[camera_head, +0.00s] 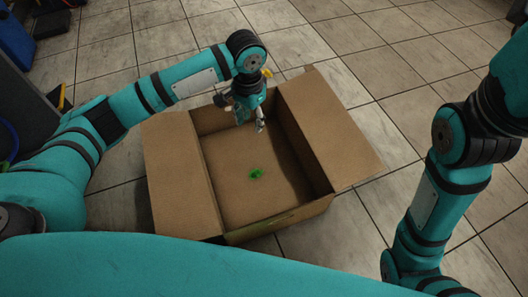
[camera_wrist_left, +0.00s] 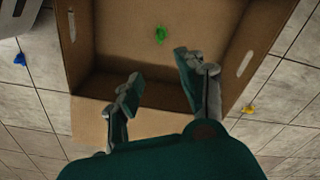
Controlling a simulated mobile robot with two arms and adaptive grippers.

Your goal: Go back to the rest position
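My left gripper (camera_head: 250,120) hangs over the back part of an open cardboard box (camera_head: 162,165). In the left wrist view the two fingers of my left gripper (camera_wrist_left: 158,85) are spread apart with nothing between them. A small green balloon (camera_head: 256,174) lies on the box floor, apart from the gripper; it also shows in the left wrist view (camera_wrist_left: 160,34). My right arm (camera_head: 425,195) comes down at the right of the head view, and its gripper is out of the picture.
The box stands on a tiled floor (camera_head: 350,240) with its side flaps folded out. A yellow object (camera_wrist_left: 248,109) and a blue object (camera_wrist_left: 20,60) lie on the floor outside it. Dark equipment (camera_head: 25,100) stands at the left. The floor right of the box is clear.

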